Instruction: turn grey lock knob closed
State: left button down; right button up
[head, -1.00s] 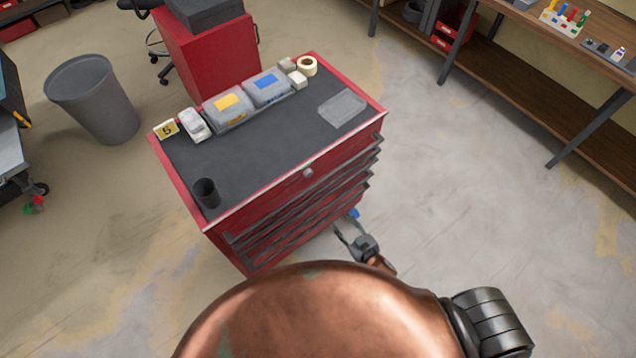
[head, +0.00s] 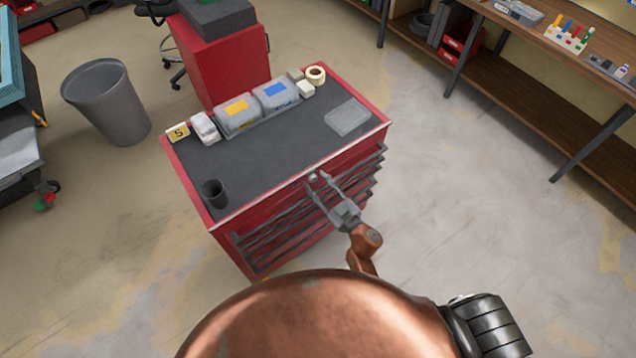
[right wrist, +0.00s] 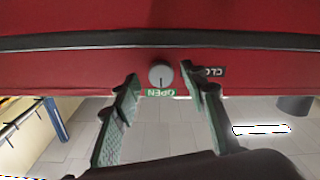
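The grey lock knob (right wrist: 160,74) sits on the red front of the tool chest, under its top edge, in the right wrist view. It also shows small in the head view (head: 312,177). A green OPEN label (right wrist: 160,92) is just below the knob, and a dark label reading CLO (right wrist: 208,71), partly covered, is to its right. The mark on the knob points down toward OPEN. My right gripper (right wrist: 160,82) is open and empty, its fingers below and either side of the knob, apart from it. It also shows in the head view (head: 322,186). My left gripper is not in view.
The red tool chest (head: 190,186) has a dark top carrying a black cup (head: 214,193), grey socket boxes (head: 238,115), a tape roll (head: 316,75) and a clear flat tray (head: 348,117). Drawer handles project below the knob. Floor to the right is clear.

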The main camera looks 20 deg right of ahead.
jog(key=shift+w+a, duration=0.1)
jog(key=shift+w, duration=0.15)
grip_shut()
dwell(0.4)
